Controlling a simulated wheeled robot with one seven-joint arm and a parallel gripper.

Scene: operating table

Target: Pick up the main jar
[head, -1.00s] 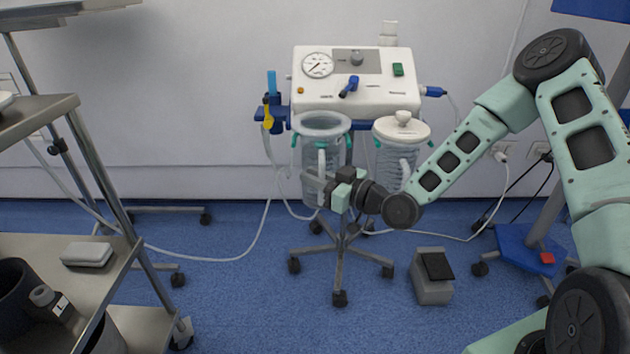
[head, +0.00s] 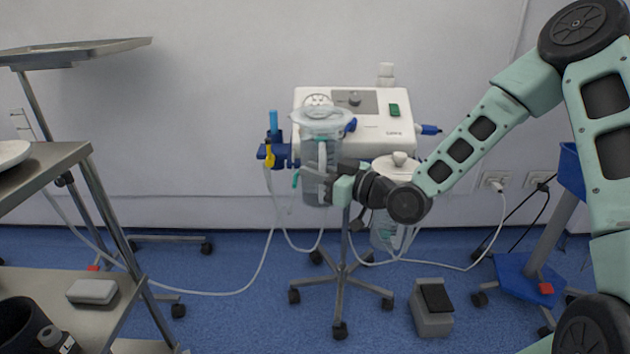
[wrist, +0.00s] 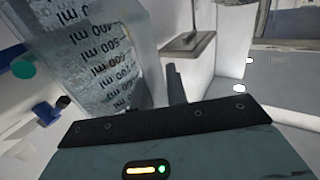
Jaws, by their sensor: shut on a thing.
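The main jar (head: 314,150) is a clear canister with a grey rim, in the middle of the head view. It is held upright or nearly so, in front of the white suction unit. My gripper (head: 330,185) is shut on the jar from the right, at its handle side. In the wrist view the jar (wrist: 105,60) fills the upper left, with its printed ml scale upside down. The fingers' exact contact is partly hidden there. A second jar with a white lid (head: 396,165) hangs at the right of the unit, partly behind my arm.
The suction unit (head: 372,125) stands on a wheeled pole (head: 342,270), with a blue bracket (head: 275,153) at its left. White tubes run along the floor. A metal cart (head: 60,170) stands at left; a foot pedal (head: 432,305) lies right of the pole.

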